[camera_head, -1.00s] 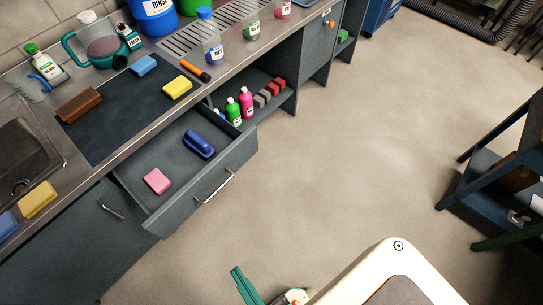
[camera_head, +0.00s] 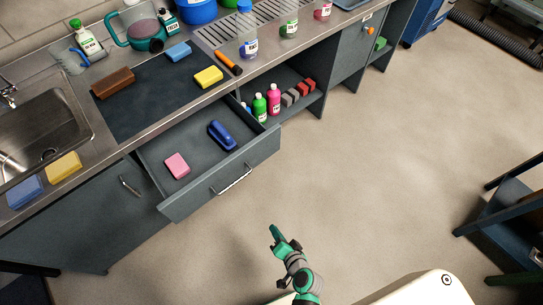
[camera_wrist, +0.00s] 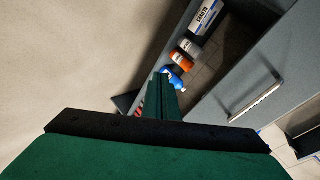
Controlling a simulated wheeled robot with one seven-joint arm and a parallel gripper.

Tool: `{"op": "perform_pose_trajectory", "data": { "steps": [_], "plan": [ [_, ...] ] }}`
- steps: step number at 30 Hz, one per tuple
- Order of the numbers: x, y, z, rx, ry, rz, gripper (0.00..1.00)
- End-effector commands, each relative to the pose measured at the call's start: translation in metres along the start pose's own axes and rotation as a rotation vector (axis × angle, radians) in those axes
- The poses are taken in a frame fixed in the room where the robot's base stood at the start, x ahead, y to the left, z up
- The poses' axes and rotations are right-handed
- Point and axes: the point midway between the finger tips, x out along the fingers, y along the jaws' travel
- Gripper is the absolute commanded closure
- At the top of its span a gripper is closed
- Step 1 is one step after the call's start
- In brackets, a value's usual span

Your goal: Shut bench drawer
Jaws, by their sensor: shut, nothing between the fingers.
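The bench drawer (camera_head: 235,178) is pulled out of the grey bench in the head view, with a silver bar handle (camera_head: 233,180) on its front. A pink sponge (camera_head: 177,166) and a blue brush (camera_head: 221,135) lie inside it. My gripper (camera_head: 273,231) is over the floor, in front of and to the right of the drawer in the picture, apart from it. In the wrist view its green fingers (camera_wrist: 158,80) are together and empty. A grey panel with a bar handle (camera_wrist: 255,100) shows at right there; I cannot tell whether it is this drawer's front.
The bench top holds a sink (camera_head: 40,125), a dark mat (camera_head: 150,105), sponges and several bottles. An open shelf with bottles (camera_head: 260,107) is right of the drawer. A dark blue stand (camera_head: 505,215) is at far right. The floor between is clear.

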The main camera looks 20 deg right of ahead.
Motion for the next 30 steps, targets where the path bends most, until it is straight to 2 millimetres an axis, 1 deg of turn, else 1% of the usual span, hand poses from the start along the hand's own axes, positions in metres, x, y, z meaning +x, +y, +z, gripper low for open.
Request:
{"op": "perform_pose_trajectory", "data": {
  "steps": [1,2,3,5,6,8,9,12,15,18,22,26,30],
  "plan": [
    [0.013,-0.003,-0.018,0.066,-0.007,-0.043,1.0],
    [0.018,-0.005,-0.025,0.103,-0.017,-0.073,1.0],
    [0.025,-0.01,-0.038,0.15,-0.027,-0.116,1.0],
    [0.031,-0.019,-0.058,0.215,-0.042,-0.19,1.0],
    [0.034,-0.025,-0.074,0.253,-0.047,-0.242,1.0],
    [0.034,-0.035,-0.096,0.301,-0.056,-0.322,1.0],
    [0.033,-0.042,-0.112,0.326,-0.059,-0.375,1.0],
    [0.025,-0.057,-0.145,0.368,-0.064,-0.494,1.0],
    [0.016,-0.067,-0.17,0.387,-0.064,-0.586,1.0],
    [0.009,-0.073,-0.184,0.394,-0.066,-0.64,1.0],
    [0.008,-0.078,-0.192,0.397,-0.064,-0.666,1.0],
    [0.02,-0.088,-0.191,0.396,-0.067,-0.667,1.0],
    [0.039,-0.103,-0.192,0.396,-0.069,-0.666,1.0]
  ]
}}
